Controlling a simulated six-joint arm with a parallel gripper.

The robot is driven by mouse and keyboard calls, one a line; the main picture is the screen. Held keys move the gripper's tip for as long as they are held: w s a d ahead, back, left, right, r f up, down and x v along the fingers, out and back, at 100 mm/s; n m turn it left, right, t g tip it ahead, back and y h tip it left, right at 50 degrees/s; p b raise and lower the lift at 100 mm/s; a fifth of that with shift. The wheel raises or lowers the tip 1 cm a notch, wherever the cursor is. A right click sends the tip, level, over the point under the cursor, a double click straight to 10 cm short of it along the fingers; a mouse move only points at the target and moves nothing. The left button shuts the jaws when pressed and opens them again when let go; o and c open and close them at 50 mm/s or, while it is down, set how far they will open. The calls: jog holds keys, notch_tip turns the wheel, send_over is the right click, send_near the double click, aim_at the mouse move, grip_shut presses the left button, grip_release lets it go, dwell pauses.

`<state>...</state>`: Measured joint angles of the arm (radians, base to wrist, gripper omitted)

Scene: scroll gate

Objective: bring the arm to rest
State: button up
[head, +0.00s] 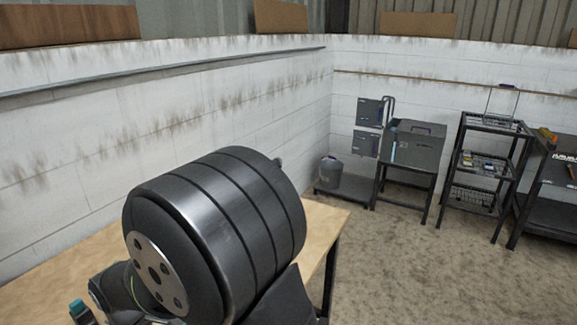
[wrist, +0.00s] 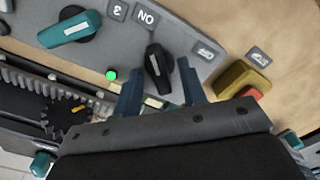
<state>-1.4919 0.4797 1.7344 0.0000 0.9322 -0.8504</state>
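In the wrist view my gripper (wrist: 160,82) has its two blue fingers spread apart, with nothing clearly held. A black knob (wrist: 157,65) on a grey panel (wrist: 190,25) shows between and beyond the fingertips; how far the tips are from it is hard to judge. A teal knob (wrist: 78,28) on a black base sits to the upper left, and a green light (wrist: 112,75) glows left of the fingers. In the head view my large dark arm link fills the lower middle, and my gripper is not visible there.
A toothed rack (wrist: 45,80) lies left of the panel. A yellow block (wrist: 238,80) and a red piece (wrist: 250,93) are at right on wood. In the head view, a wooden table (head: 318,222) lies under my arm; shelves (head: 485,160) and a grey box (head: 417,146) stand farther back.

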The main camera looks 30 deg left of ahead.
jog(key=m, duration=0.4)
jog(key=shift+r, duration=0.2)
jog(key=shift+m, duration=2.3)
